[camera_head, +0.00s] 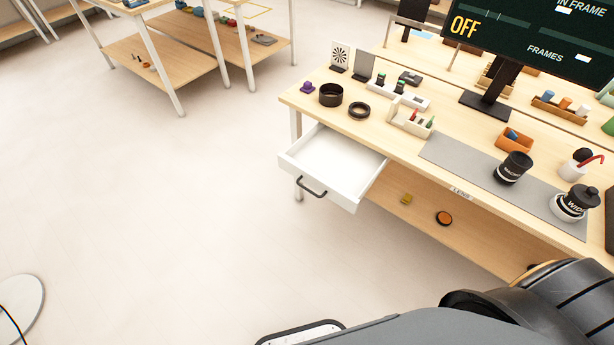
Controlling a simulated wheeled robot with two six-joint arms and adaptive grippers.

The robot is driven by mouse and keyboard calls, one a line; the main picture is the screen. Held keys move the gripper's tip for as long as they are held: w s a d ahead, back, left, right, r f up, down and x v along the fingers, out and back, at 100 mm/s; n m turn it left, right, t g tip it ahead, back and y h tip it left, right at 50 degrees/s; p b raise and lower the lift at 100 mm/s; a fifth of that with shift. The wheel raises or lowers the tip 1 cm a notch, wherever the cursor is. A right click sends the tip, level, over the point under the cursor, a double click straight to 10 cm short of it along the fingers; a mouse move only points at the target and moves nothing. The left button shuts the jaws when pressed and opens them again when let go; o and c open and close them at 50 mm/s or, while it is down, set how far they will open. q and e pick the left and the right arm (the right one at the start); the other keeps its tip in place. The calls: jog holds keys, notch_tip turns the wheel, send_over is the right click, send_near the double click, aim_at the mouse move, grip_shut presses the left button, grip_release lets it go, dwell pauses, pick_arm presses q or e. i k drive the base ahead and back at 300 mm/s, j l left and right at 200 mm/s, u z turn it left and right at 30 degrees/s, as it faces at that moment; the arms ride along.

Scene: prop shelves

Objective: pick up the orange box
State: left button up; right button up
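A small open orange box (514,139) stands on the wooden desk at the right, behind the grey mat. A small blue item (512,133) shows inside it. The black macro lens (513,168) stands just in front of it on the mat, apart or nearly so. Neither of my grippers shows in the head view. Only grey and black parts of my own body fill the lower right.
The grey mat (455,158) also bears a wide lens (575,203). A white cup (573,168) stands right of the box. A white drawer (340,165) is pulled open at the desk's left. A monitor (540,35) stands behind.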

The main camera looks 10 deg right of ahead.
aim_at(524, 144)
jog(key=z, duration=2)
jog(key=i+l+u, duration=0.6)
